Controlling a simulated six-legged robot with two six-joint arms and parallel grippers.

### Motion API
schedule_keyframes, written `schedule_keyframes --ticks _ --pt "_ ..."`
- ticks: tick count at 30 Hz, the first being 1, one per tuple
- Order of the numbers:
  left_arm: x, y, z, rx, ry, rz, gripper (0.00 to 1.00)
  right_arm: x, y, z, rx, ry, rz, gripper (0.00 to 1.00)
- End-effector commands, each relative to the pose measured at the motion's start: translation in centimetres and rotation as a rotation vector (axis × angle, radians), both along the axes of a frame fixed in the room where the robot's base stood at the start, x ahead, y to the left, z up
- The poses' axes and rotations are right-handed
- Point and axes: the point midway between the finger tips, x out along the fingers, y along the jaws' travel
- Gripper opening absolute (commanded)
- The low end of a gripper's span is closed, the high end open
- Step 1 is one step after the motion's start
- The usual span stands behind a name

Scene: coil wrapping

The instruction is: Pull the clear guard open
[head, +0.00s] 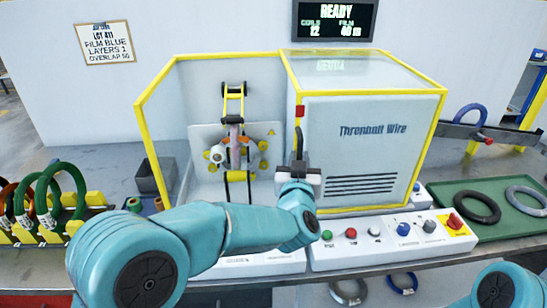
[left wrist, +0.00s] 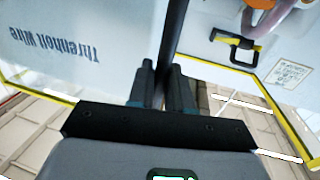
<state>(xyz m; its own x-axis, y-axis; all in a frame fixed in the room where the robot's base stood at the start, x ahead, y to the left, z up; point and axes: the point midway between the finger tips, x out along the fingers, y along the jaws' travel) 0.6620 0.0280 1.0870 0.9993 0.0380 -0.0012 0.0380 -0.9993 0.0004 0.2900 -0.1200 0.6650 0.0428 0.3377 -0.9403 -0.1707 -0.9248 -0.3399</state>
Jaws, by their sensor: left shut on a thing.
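The clear guard (head: 362,71) has a yellow frame and stands over the white "Threnholt Wire" housing (head: 405,150) on the right of the machine. Its dark upright handle (head: 299,140) is at the guard's left front edge. My left gripper (head: 299,168) is shut on the handle. In the left wrist view the dark bar (left wrist: 175,35) runs between the two fingers (left wrist: 163,85). The bay with the wrapping head (head: 235,145) shows to the left of the handle. My right gripper is out of view; only part of that arm shows at the lower right.
A control panel (head: 385,240) with buttons runs below the housing. Coils stand in a yellow rack (head: 95,200) at the left. A green tray (head: 477,187) with coils lies at the right. A dark bin (head: 156,176) is beside the machine. A screen (head: 335,20) reads READY.

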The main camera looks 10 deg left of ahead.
Motion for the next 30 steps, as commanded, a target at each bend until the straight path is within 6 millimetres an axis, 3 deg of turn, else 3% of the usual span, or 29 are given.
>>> schedule_keyframes --ticks 6,17,18,19,30 --pt "0.4 -1.3 0.2 -0.001 -0.004 0.003 0.00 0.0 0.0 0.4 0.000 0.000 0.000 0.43" --pt "0.5 -1.4 0.3 -0.002 -0.006 0.004 0.00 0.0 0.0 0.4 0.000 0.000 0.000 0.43" --pt "0.5 -1.4 0.3 -0.002 -0.007 0.004 0.26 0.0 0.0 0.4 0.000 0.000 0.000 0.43" --pt "0.5 -1.4 0.3 -0.002 -0.007 0.005 0.34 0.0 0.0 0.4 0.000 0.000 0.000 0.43" --pt "-0.1 -1.5 0.0 -0.001 -0.003 0.001 0.34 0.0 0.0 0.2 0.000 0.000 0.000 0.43"
